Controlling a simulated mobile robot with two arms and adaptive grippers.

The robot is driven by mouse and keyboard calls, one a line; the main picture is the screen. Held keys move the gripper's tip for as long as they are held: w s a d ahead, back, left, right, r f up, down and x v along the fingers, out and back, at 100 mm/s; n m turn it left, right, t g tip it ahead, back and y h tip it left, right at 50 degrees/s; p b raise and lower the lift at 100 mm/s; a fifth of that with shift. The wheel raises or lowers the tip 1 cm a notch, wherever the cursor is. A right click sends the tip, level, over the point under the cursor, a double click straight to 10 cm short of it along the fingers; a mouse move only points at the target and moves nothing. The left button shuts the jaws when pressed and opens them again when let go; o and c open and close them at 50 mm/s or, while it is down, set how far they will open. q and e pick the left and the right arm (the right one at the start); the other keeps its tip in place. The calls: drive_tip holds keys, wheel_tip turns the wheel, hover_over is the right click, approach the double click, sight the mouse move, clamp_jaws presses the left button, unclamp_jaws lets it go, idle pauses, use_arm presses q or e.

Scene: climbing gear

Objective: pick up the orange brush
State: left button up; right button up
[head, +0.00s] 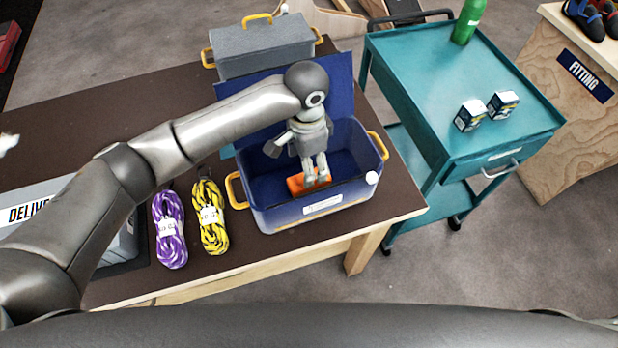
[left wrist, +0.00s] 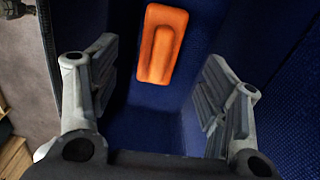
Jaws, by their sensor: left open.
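The orange brush (head: 297,186) lies on the floor of the open blue box (head: 262,217). It shows whole in the left wrist view (left wrist: 161,45), in the upper middle, against the dark blue inside of the box. My left gripper (head: 315,181) reaches down into the box over the brush and hides part of it in the head view. In the left wrist view its two fingers (left wrist: 150,92) are spread wide, with nothing between the pads. The brush appears beyond the fingertips, roughly centred between them. My right gripper is not in view.
A purple rope coil (head: 169,230) and a yellow rope coil (head: 210,217) lie left of the box. A closed grey box (head: 262,45) stands behind it. A teal cart (head: 440,90) with two small cartons and a green bottle (head: 467,20) stands to the right.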

sight(295, 183)
use_arm(q)
drive_tip(key=shift+w+f, duration=0.1)
drive_tip(key=shift+f, duration=0.3)
drive_tip(key=f, duration=0.1)
drive_tip(key=f+p, duration=0.1)
drive_tip(key=f, duration=0.1)
drive_tip(key=shift+d+f, duration=0.2)
drive_tip(key=shift+f, duration=0.7)
drive_tip(key=shift+c, duration=0.7)
drive_tip(key=c, duration=1)
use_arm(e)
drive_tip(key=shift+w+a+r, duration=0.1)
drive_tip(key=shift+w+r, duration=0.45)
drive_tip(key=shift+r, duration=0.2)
